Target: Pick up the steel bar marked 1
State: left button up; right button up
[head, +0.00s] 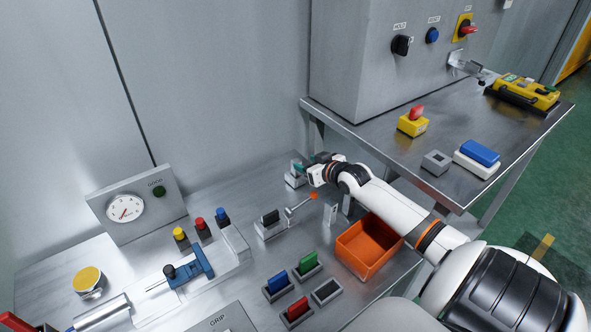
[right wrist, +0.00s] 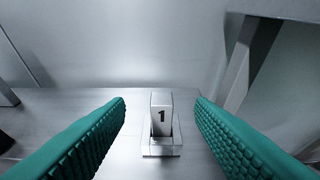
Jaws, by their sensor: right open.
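The steel bar marked 1 (right wrist: 161,104) stands upright in a small square metal holder (right wrist: 161,148) in the right wrist view. The black digit faces the camera. My right gripper (right wrist: 160,112) is open, with its green ribbed fingers to the left and right of the bar and a clear gap on each side. In the head view my right gripper (head: 303,168) is at the bar's holder (head: 293,181), near the back wall. The fingers partly hide the bar there. My left gripper is out of view.
An orange bin (head: 366,248) stands below my right arm. A lever with an orange knob (head: 313,196) is close to the gripper. Blue, green and red blocks (head: 298,308) sit in holders at the front. A raised steel table (head: 460,118) stands to the right.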

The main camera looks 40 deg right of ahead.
aim_at(297, 162)
jog(key=shift+x, duration=1.25)
jog(key=x, duration=0.1)
jog(key=b+x, duration=0.1)
jog(key=x, duration=0.1)
jog(key=shift+w+d+f, duration=0.1)
jog(key=shift+d+f, duration=0.05)
jog(key=shift+f, duration=0.25)
jog(key=shift+w+f, duration=0.25)
jog(key=shift+w, duration=0.3)
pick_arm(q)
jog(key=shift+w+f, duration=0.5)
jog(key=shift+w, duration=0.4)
pick_arm(e)
grip_shut()
